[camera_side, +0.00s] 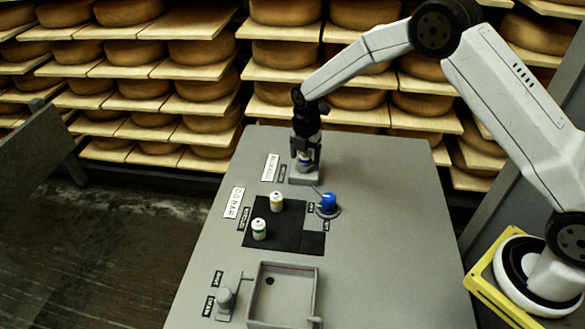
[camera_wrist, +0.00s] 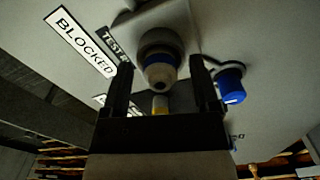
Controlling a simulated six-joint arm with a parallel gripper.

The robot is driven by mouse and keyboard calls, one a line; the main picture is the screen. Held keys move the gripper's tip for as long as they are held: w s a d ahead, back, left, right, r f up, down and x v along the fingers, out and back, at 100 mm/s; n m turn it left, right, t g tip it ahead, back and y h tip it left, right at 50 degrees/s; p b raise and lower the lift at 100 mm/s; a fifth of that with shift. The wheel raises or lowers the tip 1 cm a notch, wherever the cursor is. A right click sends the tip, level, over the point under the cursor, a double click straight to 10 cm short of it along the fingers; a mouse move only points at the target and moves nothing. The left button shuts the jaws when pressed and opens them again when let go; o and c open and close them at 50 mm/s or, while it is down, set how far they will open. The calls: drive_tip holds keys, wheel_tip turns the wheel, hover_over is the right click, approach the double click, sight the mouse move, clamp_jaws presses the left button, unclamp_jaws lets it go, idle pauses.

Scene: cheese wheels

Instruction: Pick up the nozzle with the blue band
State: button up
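The nozzle with the blue band (camera_wrist: 161,72) stands in the grey block (camera_side: 304,179) at the far end of the table. In the side view the nozzle (camera_side: 304,163) is partly hidden by my gripper. My gripper (camera_side: 304,153) points down over it. In the wrist view my gripper (camera_wrist: 161,80) has its two dark fingers on either side of the nozzle, with a gap showing at each side. The gripper is open and holds nothing. A yellow-banded nozzle (camera_side: 277,201) and a green-banded nozzle (camera_side: 259,229) stand on a black mat (camera_side: 290,238).
A blue knob (camera_side: 328,203) stands right of the mat. A "BLOCKED" sign (camera_side: 271,167) is left of the block, and a "0.0 BAR" sign (camera_side: 234,202) is nearer. An open tray (camera_side: 315,290) and a grey fixture (camera_side: 227,297) are in front. The table's right side is clear.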

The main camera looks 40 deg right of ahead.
clamp_jaws()
drive_tip(key=shift+r, duration=0.1)
drive_tip(key=shift+r, duration=0.75)
drive_tip(key=s+r, duration=1.1)
drive_tip(key=s, duration=0.3)
drive_tip(key=shift+d+r, duration=0.15)
drive_tip(key=shift+d, duration=0.25)
